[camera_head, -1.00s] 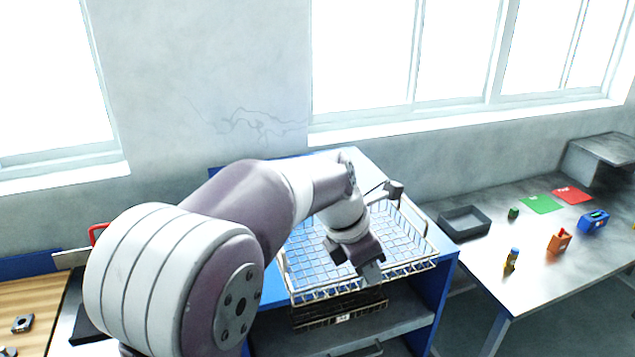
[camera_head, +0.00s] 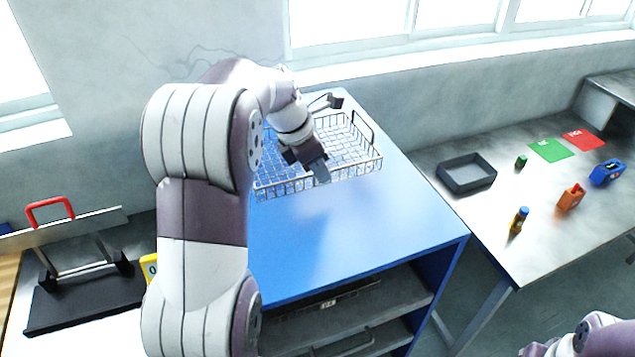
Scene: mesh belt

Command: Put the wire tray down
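The silver wire tray (camera_head: 352,152) is at the far part of the blue cabinet top (camera_head: 340,235). It looks level and empty, and seems to rest on the surface, though any small gap under it cannot be seen. My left gripper (camera_head: 320,172) points down at the middle of the tray's near rim and overlaps it in the head view. Its fingertips show as one dark block, so whether they grip the rim is unclear. My arm hides the tray's left part. Only a piece of my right arm shows at the lower right.
The cabinet top is clear in front of the tray. Right of it, a metal table (camera_head: 440,152) bears a grey bin (camera_head: 466,187), green and red mats and several small objects. A black rack with a red handle (camera_head: 50,212) stands at the left.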

